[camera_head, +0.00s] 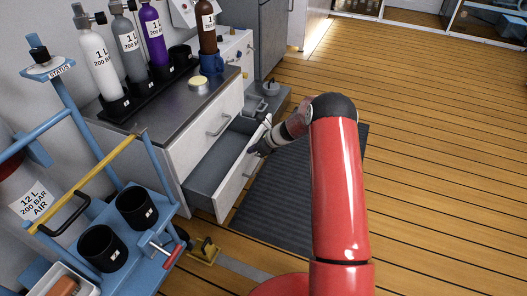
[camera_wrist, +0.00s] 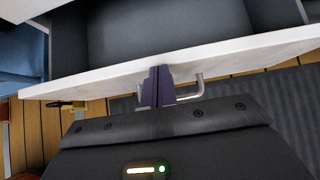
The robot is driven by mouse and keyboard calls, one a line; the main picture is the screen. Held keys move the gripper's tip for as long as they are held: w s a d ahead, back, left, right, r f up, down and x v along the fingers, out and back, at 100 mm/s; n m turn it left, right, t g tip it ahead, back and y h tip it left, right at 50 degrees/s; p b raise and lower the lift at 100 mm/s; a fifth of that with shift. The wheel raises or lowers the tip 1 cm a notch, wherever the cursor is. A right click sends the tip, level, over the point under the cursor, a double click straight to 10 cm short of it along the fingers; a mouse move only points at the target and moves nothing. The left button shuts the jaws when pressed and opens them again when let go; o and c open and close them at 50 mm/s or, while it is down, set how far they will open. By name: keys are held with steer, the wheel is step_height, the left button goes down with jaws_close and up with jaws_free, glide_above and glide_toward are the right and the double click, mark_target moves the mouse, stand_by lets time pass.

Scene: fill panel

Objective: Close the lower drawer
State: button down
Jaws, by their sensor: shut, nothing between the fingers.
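The lower drawer stands pulled out from the white cabinet. Its white front (camera_head: 232,187) and empty-looking grey inside (camera_head: 218,158) show in the head view. In the wrist view, the front's top edge (camera_wrist: 250,50) crosses the picture at a slight tilt, with the dark drawer inside (camera_wrist: 165,30) beyond it. My gripper (camera_head: 259,150) is at the outer side of the drawer front.
The upper drawer (camera_head: 208,128) above is shut. A blue cart (camera_head: 150,222) with black cups stands at the left. A dark mat (camera_head: 285,195) lies on the floor; the wooden floor (camera_head: 440,150) at right is clear.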

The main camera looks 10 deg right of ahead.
steer(key=w+a, duration=0.5)
steer(key=a, duration=0.2)
steer(key=shift+w+a+p, duration=0.2)
steer(key=shift+a+p, duration=0.05)
steer(key=shift+p, duration=0.1)
